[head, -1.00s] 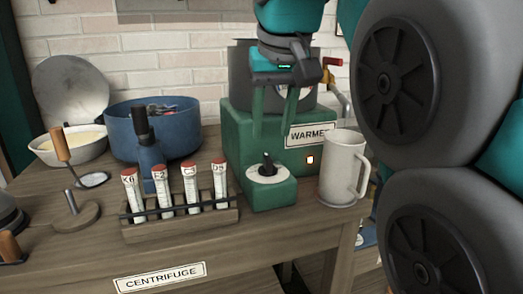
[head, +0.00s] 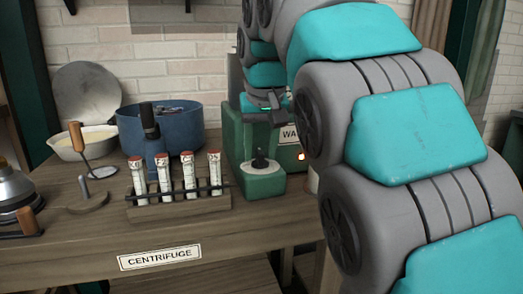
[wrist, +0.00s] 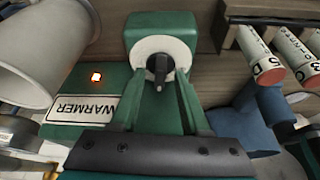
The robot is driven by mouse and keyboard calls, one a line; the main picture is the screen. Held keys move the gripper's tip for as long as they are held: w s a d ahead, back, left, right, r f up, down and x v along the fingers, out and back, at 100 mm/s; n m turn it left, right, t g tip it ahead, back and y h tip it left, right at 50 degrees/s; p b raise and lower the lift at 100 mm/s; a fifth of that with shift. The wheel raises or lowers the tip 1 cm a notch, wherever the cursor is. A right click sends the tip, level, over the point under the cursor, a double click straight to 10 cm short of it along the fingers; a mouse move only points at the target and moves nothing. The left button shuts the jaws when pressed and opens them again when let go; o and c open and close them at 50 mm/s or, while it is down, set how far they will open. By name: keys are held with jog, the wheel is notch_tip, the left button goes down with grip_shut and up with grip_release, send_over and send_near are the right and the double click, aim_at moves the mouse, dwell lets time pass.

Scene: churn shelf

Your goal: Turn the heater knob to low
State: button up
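The green heater, labelled WARMER (head: 234,138), stands on the bench with its round orange light (head: 300,156) lit. Its black knob (head: 260,159) sits on a pale round dial (head: 262,168) on the front block. The wrist view shows the knob (wrist: 159,68) upper centre, with a small light mark at its lower end; I cannot read any dial settings. My gripper (wrist: 156,88) is open and empty, its two green fingers apart on either side of the knob in that view. Whether they touch it I cannot tell. My arm hides part of the heater in the head view.
A rack (head: 180,210) of several red-capped tubes stands left of the knob. A pale mug (wrist: 45,45) stands close beside the heater, mostly hidden by my arm in the head view.

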grip_shut()
dwell(0.4)
jog(key=shift+n, duration=0.7)
jog(key=shift+o, duration=0.2)
grip_release()
jog(key=shift+r, duration=0.1)
